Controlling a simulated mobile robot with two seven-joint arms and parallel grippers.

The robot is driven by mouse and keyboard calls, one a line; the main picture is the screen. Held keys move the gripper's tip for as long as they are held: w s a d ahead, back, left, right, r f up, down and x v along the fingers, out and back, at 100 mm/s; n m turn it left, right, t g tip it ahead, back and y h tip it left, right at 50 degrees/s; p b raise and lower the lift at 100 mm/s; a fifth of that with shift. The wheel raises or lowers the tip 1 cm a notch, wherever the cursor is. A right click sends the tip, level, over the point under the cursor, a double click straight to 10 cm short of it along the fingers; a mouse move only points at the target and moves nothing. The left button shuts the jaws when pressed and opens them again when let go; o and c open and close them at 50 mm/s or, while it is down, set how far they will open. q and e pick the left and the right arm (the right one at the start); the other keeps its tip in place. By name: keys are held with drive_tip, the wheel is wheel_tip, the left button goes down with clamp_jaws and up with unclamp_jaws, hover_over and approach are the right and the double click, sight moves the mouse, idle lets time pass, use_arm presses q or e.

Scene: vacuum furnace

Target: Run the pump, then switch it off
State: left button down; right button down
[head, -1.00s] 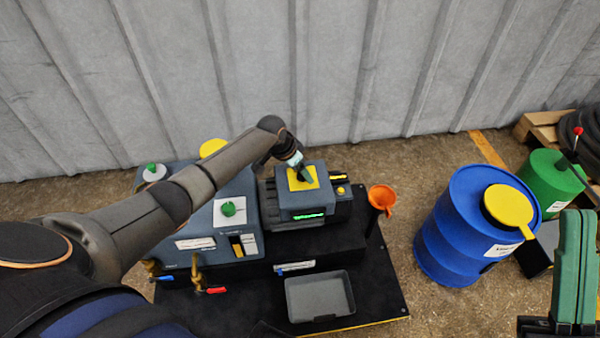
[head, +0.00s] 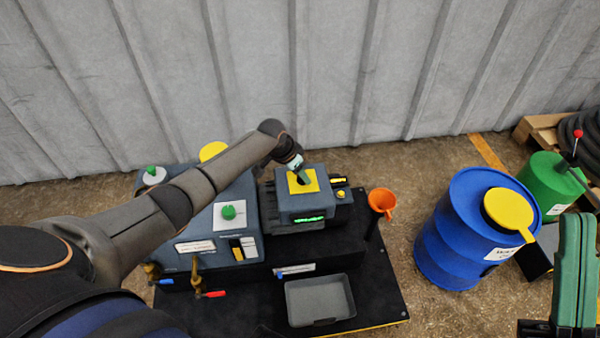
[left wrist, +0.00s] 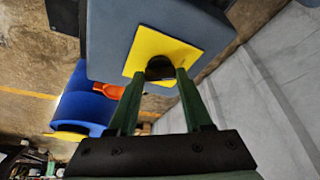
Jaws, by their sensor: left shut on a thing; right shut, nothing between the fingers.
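The pump unit (head: 300,207) is a dark blue-grey box with a yellow square plate (head: 311,187) on top and a lit green display (head: 309,219) on its front. A black knob (left wrist: 160,67) stands on the yellow plate in the left wrist view. My left gripper (left wrist: 160,73) has its green fingers on either side of the knob and is shut on it. In the head view my left gripper (head: 302,177) reaches down onto the plate and hides most of the knob. My right gripper (head: 575,268) is shut and empty at the far right.
A cabinet with green knobs (head: 229,212) and red and blue valves stands left of the pump. A grey tray (head: 320,300) lies in front, an orange funnel (head: 382,200) at right. A blue drum (head: 450,240) and green canister (head: 550,180) stand further right. A corrugated wall is behind.

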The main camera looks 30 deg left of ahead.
use_arm(q)
drive_tip(key=shift+m, duration=0.4)
use_arm(e)
drive_tip(key=shift+f, duration=0.25)
use_arm(q)
drive_tip(key=shift+a+f+m+g+h+b, duration=0.15)
drive_tip(key=shift+m+g+h+b, duration=0.25)
drive_tip(key=shift+m+b, duration=0.55)
drive_tip(key=m+b, duration=0.2)
drive_tip(key=m+g+h+b, duration=0.1)
drive_tip(key=m+b, duration=0.1)
drive_tip(key=m+g+b, duration=0.1)
drive_tip(key=m+b, duration=0.2)
drive_tip(key=shift+w+a+h, duration=0.1)
drive_tip(key=shift+w+h, duration=0.2)
drive_tip(key=shift+h, duration=0.1)
drive_tip(key=shift+m+g+b, duration=0.5)
drive_tip(key=shift+m+b, duration=0.65)
drive_tip(key=shift+b, duration=0.1)
use_arm(e)
wheel_tip(320, 180, down, 12)
drive_tip(key=a, duration=0.1)
drive_tip(key=shift+w+a+g, duration=0.2)
drive_tip(key=shift+w+g, duration=0.1)
use_arm(q)
drive_tip(key=shift+c, duration=1.6)
unclamp_jaws()
drive_tip(key=shift+r, duration=0.2)
